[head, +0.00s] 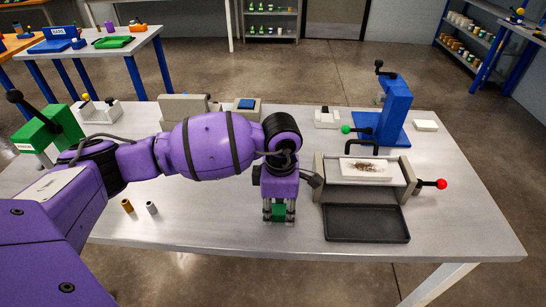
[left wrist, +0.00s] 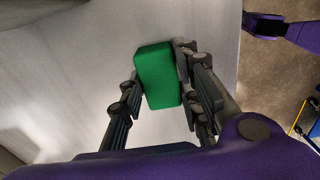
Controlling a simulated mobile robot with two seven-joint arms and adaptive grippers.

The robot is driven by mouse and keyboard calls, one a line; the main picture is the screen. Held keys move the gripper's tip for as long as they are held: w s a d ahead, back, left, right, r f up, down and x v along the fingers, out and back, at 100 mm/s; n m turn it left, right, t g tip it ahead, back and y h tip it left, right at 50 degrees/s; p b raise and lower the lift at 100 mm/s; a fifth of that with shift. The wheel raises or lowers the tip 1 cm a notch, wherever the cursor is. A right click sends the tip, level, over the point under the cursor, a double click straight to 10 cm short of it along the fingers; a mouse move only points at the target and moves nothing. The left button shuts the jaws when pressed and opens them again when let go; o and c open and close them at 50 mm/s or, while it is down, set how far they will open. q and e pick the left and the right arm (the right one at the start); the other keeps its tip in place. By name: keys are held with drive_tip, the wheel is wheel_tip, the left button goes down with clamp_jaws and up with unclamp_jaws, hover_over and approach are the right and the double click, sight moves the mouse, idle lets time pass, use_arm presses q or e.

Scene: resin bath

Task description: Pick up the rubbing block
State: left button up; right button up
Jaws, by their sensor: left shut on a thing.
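The rubbing block appears to be the green block (head: 278,213) at the tips of my left gripper (head: 279,205), near the front middle of the table. In the left wrist view the green block (left wrist: 160,75) sits between the two fingers, with a finger against each side. The gripper is shut on it and points down. The fingers hide part of the block in the head view. I cannot tell whether the block touches the tabletop. My right gripper does not show clearly in either view.
A black tray (head: 366,223) lies right of the gripper, in front of a grey bath fixture (head: 328,190) with a white slab (head: 366,169) and red-knobbed handle. A blue press (head: 394,108) stands behind. Two small cylinders (head: 128,206) stand left. The front right tabletop is clear.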

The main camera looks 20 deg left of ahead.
sight(280, 210)
use_arm(q)
drive_tip(key=shift+r, duration=0.1)
drive_tip(key=shift+r, duration=0.5)
wheel_tip(280, 210, up, 3)
drive_tip(key=shift+s+d+f, duration=0.1)
drive_tip(key=shift+d+f, duration=0.05)
drive_tip(key=shift+f, duration=0.05)
drive_tip(key=s+d+r, duration=0.6)
drive_tip(key=s+r, duration=0.3)
drive_tip(key=s, duration=0.3)
drive_tip(key=shift+s+r, duration=0.15)
drive_tip(key=shift+s, duration=0.05)
